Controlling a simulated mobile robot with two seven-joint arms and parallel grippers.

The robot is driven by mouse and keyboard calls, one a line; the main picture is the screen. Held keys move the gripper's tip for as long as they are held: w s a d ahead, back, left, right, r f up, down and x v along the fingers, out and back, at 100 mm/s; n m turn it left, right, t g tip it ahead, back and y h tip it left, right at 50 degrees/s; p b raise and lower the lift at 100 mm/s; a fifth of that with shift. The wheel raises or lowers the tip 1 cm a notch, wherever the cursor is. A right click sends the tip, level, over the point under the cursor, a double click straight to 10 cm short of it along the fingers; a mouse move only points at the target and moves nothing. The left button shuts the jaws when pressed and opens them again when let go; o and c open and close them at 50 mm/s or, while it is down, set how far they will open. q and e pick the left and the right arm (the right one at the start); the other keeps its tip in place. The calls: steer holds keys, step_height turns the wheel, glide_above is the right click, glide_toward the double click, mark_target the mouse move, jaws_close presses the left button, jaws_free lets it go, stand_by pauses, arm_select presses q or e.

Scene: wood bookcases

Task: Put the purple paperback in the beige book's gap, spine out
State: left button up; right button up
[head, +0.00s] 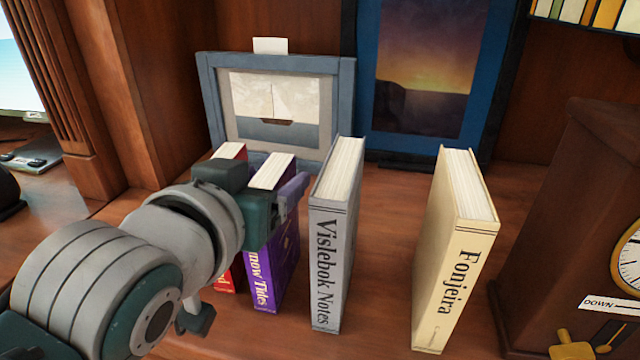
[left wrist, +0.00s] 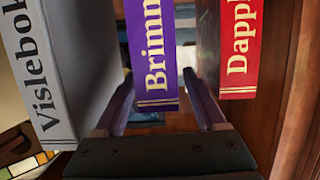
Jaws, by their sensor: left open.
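The purple paperback (head: 284,255), its spine lettered "…mnow Tides", stands upright between a red book (head: 231,152) and the grey "Vislebok Notes" (head: 334,240). The beige book "Fonjeira" (head: 455,240) stands upright further right, with an empty space between it and the grey book. My left gripper (head: 280,196) is at the purple paperback and partly hides it. In the left wrist view, the gripper's (left wrist: 162,112) open fingers lie either side of the purple spine (left wrist: 153,55), with visible space at the spine's right. My right gripper is not in view.
The red book (left wrist: 240,50) and the grey book (left wrist: 75,70) flank the fingers closely in the left wrist view. A framed ship picture (head: 278,110) and a sunset picture (head: 425,70) stand behind. A dark wooden clock (head: 565,200) stands right of the beige book.

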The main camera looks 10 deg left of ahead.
arm_select(q)
steer(key=shift+c, duration=0.2)
jaws_close()
stand_by(0.3)
steer(key=shift+r, duration=0.1)
stand_by(0.7)
